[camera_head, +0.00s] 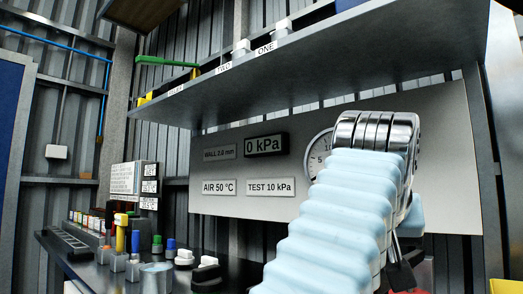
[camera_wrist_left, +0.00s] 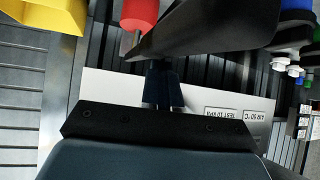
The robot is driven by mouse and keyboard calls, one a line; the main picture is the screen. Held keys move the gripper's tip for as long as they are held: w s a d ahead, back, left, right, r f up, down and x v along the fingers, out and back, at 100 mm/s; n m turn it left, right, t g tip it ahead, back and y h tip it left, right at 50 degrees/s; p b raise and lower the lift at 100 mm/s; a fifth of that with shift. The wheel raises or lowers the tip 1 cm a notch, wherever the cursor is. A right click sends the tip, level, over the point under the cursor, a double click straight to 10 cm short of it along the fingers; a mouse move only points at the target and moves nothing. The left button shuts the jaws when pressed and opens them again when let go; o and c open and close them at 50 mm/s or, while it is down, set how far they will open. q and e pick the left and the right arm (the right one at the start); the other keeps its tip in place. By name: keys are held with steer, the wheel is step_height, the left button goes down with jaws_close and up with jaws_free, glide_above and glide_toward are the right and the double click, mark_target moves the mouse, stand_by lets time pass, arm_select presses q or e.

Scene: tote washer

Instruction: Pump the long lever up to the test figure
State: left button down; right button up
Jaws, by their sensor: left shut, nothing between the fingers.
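In the head view the digital readout (camera_head: 265,144) shows 0 kPa. Below it a plate (camera_head: 270,187) reads TEST 10 kPa. A round dial gauge (camera_head: 318,150) is partly hidden by my arm in its pale blue sleeve. In the left wrist view my left gripper (camera_wrist_left: 161,76) is shut and empty. A broad black piece (camera_wrist_left: 215,25), perhaps the lever, lies just beyond the fingertips; I cannot tell whether they touch. A red part (camera_wrist_left: 139,12) is beside it. In the head view the lever is not clear behind my arm. My right gripper is out of view.
A grey shelf (camera_head: 300,60) overhangs the panel (camera_head: 440,130). The bench at left holds several coloured pegs, including a yellow one (camera_head: 120,235), and a labelled box (camera_head: 133,180). A yellow object (camera_wrist_left: 45,12) is at the wrist view's top left corner.

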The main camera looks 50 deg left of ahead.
arm_select(q)
steer(key=shift+f+b, duration=1.65)
steer(key=shift+f, duration=0.75)
steer(key=shift+r, duration=0.2)
step_height(320, 180, up, 8)
steer(key=p, duration=0.9)
steer(key=shift+r+p, duration=0.35)
steer(key=shift+r, duration=0.45)
steer(key=c, duration=1.8)
jaws_free()
